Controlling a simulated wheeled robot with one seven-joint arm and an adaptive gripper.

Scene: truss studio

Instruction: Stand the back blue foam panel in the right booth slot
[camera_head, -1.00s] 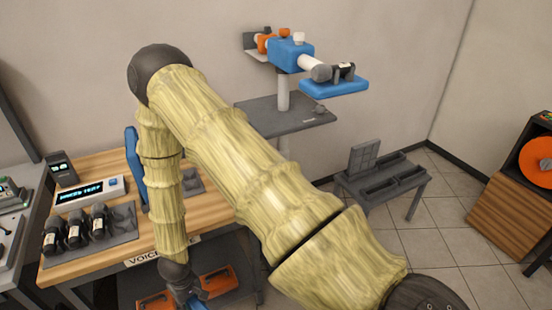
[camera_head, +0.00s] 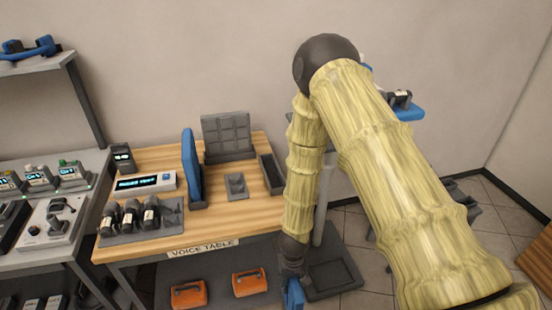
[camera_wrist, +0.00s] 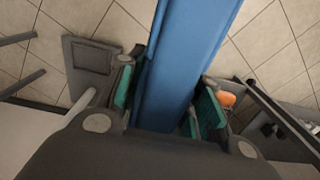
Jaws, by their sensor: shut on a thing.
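My gripper (camera_wrist: 165,105) is shut on a blue foam panel (camera_wrist: 192,55), which runs up and away between the green-padded fingers in the wrist view. In the head view the gripper (camera_head: 292,268) hangs low at the right of the voice table, and only a small blue part of the held panel (camera_head: 295,294) shows. Another blue panel (camera_head: 191,168) stands upright at the left of the booth on the table. A dark, empty-looking slot holder (camera_head: 271,174) lies at the booth's right. A grey gridded panel (camera_head: 227,133) stands at the back.
The wooden voice table (camera_head: 255,213) carries a display box (camera_head: 146,182) and several black devices in a grey tray (camera_head: 150,236). Two orange cases (camera_head: 249,282) sit below. A dark base plate (camera_head: 334,275) lies on the floor beside my gripper. A side bench stands at the left.

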